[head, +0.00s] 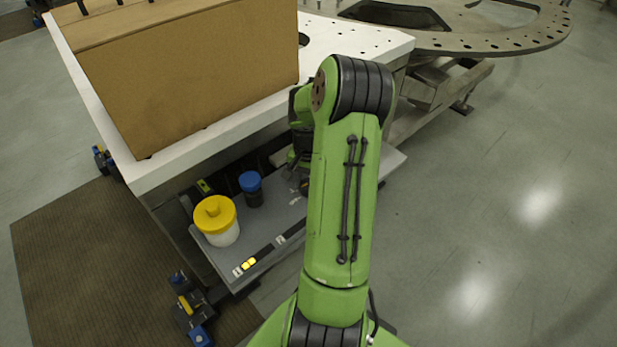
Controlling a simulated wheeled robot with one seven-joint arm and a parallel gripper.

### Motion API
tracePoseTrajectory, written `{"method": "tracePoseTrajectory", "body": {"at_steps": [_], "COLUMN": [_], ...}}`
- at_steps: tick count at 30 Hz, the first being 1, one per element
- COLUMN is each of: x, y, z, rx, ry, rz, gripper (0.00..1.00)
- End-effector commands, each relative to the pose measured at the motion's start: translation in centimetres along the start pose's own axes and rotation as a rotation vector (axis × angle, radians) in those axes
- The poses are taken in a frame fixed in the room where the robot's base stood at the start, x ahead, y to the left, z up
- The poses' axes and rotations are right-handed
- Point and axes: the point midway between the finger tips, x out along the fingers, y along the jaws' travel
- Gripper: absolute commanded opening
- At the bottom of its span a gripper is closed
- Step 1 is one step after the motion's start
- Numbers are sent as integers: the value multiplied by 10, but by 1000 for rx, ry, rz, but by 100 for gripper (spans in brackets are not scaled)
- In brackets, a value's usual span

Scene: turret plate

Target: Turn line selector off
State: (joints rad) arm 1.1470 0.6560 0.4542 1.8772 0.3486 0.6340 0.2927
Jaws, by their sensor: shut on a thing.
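My arm's green wrist reaches down behind my forearm to the grey shelf under the white table. The dark end of my gripper (303,186) shows only in part there, low over the shelf. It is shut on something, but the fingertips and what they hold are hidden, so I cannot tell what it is. I cannot make out the line selector. A dark strip with white labels and lit yellow parts (248,264) runs along the shelf's front edge, and my forearm covers its right part.
A white jar with a yellow lid (216,219) and a dark jar with a blue lid (251,187) stand on the shelf (224,258) left of my gripper. A large cardboard box (200,75) sits on the white table (345,42). Open floor lies to the right.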

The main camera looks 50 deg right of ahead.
Motion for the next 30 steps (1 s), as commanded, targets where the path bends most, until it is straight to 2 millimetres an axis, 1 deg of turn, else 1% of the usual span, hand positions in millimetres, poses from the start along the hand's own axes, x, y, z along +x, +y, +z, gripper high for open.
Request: {"method": "tracePoseTrajectory", "body": {"at_steps": [6,13,19,30], "x": [-1,0,0,0], "y": [0,0,0,0], "z": [0,0,0,0], "rx": [-148,-247,-285,-292], "ry": [1,2,2,2], "rz": [1,1,0,0], "gripper": [18,18,18,18]}}
